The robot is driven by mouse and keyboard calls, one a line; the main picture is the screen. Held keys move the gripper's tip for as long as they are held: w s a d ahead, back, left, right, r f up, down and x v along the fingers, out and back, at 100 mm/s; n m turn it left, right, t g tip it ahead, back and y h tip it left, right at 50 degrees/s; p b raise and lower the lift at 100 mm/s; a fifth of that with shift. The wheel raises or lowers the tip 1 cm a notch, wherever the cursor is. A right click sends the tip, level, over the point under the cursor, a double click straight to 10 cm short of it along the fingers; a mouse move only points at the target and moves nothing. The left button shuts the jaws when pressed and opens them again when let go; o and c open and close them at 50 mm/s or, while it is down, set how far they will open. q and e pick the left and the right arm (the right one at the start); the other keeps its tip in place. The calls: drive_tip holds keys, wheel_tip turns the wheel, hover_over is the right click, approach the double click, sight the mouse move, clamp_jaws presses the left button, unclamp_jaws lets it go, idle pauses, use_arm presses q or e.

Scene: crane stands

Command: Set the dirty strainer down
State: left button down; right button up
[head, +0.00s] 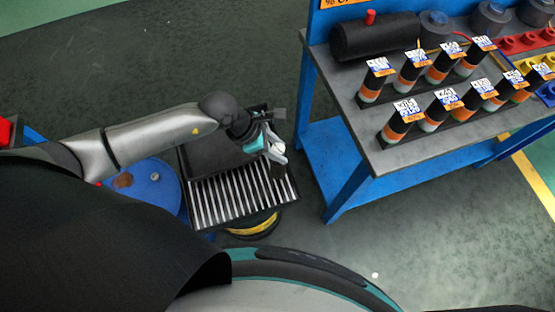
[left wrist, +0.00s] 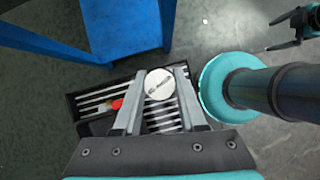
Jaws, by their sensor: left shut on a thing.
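My left gripper (head: 277,160) is above the right side of a black tray with a slatted grate (head: 232,200). In the left wrist view, the gripper (left wrist: 158,92) is shut on a round, pale grey strainer (left wrist: 159,85) with dark marks on its face. The strainer is between the two fingers, and the slats of the tray (left wrist: 165,120) show behind it. I cannot tell how far it is above the slats. In the head view the gripper mostly hides the strainer. My right gripper is not in view in the head view.
A blue drum (head: 155,190) stands left of the tray, and a yellow-and-black round thing (head: 254,226) sits below it. A workbench (head: 400,155) with several labelled cylinders stands to the right. A red-tipped item (left wrist: 117,104) shows by the tray. Open floor lies between.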

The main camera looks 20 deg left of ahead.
use_arm(q)
drive_tip(key=shift+f+b, duration=0.8)
drive_tip(key=shift+f, duration=2.5)
drive_tip(key=shift+f, duration=0.2)
drive_tip(key=shift+c, duration=2.3)
unclamp_jaws()
drive_tip(key=shift+r, duration=0.15)
drive_tip(key=shift+a+r, duration=0.1)
drive_tip(key=shift+r, duration=0.15)
drive_tip(key=p+v, duration=0.2)
drive_tip(key=v, duration=0.9)
drive_tip(key=shift+r+p, duration=0.25)
drive_tip(key=shift+p, duration=0.1)
drive_tip(key=shift+s+a, duration=0.1)
